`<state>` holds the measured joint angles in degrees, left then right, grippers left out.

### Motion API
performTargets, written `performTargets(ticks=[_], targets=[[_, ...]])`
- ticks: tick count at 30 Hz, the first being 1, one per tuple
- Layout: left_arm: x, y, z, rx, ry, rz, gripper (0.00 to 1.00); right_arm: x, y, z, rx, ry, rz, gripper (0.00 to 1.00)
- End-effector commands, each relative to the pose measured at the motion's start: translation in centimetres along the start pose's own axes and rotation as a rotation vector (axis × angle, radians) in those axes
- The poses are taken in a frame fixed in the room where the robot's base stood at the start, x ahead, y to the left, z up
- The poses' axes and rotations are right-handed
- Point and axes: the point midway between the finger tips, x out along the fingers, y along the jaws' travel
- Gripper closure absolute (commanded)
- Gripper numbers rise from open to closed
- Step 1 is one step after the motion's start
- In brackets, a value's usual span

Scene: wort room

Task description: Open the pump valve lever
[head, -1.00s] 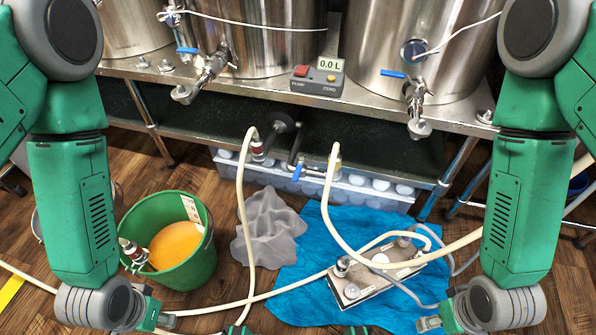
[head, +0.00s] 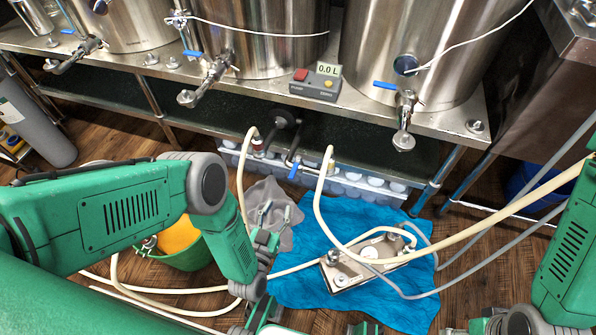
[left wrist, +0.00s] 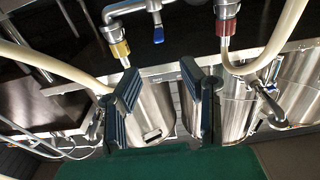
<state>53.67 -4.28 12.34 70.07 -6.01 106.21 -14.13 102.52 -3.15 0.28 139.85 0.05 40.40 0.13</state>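The pump valve lever (head: 293,171) is a small blue handle hanging down from the dark pump piping under the steel shelf. It also shows in the left wrist view as a blue lever (left wrist: 158,35) on the metal pipe, pointing down at the top centre. My left gripper (head: 275,211) is below the lever and a little to its left in the head view, apart from it. In the left wrist view its two fingers (left wrist: 160,85) are spread with nothing between them. My right gripper (head: 455,330) only just shows at the bottom edge, and its fingers cannot be made out.
Hoses hang from the pump fittings on both sides of the lever, including a cream hose (head: 316,203). A grey cloth (head: 293,236), a blue towel (head: 400,308) with a metal plate filter (head: 345,275), and a green bucket (head: 190,262) lie below. A control box (head: 317,88) reads 0.0 L.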

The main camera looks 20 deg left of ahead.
Motion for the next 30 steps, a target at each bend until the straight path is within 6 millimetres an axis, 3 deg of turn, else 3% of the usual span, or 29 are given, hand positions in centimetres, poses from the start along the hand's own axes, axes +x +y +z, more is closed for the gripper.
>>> performTargets(ticks=[15,21,30], targets=[[10.3,0.0,0.2,0.001,0.002,0.0,0.65,3.5,0.0,0.2,0.0,0.0,0.0,0.41],[12.3,0.0,0.1,0.001,0.0,0.001,0.65,4.1,0.0,0.2,0.0,0.0,0.0,0.41],[12.8,0.1,0.0,0.0,-0.002,0.002,0.65,4.1,0.0,0.2,0.001,0.0,0.0,0.41]])
